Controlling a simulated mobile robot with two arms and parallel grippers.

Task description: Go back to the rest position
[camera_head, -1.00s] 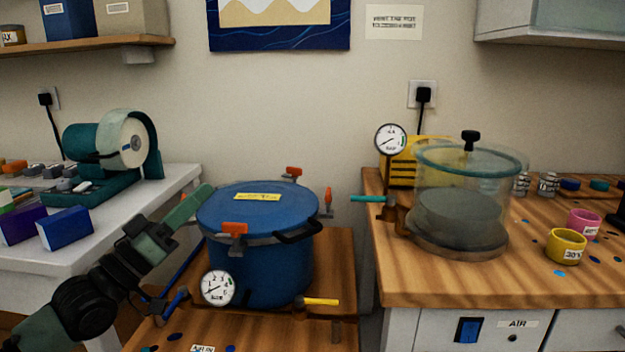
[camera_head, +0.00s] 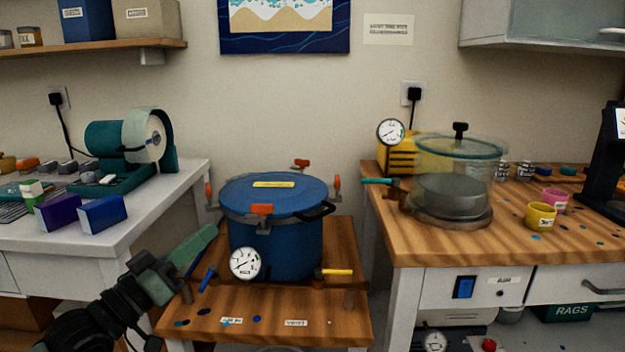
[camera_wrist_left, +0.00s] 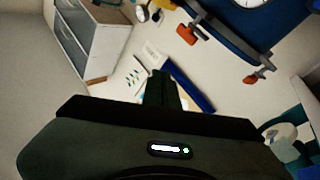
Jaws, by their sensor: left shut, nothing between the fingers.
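My left gripper (camera_head: 205,240) is shut and empty. Its green fingers point up and right, in front of the left side of the blue pressure pot (camera_head: 275,235); I cannot tell the exact gap. The fingers also show in the left wrist view (camera_wrist_left: 160,90). The pot stands on a low wooden stand with its lid on, orange clamps around the rim, a dial gauge (camera_head: 245,263), a blue-handled valve (camera_head: 207,279) and a yellow-handled valve (camera_head: 337,272). My right gripper is not in view.
A wooden bench (camera_head: 420,250) at right holds a clear vacuum chamber (camera_head: 455,180), a yellow cup (camera_head: 540,216) and a pink cup (camera_head: 555,201).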

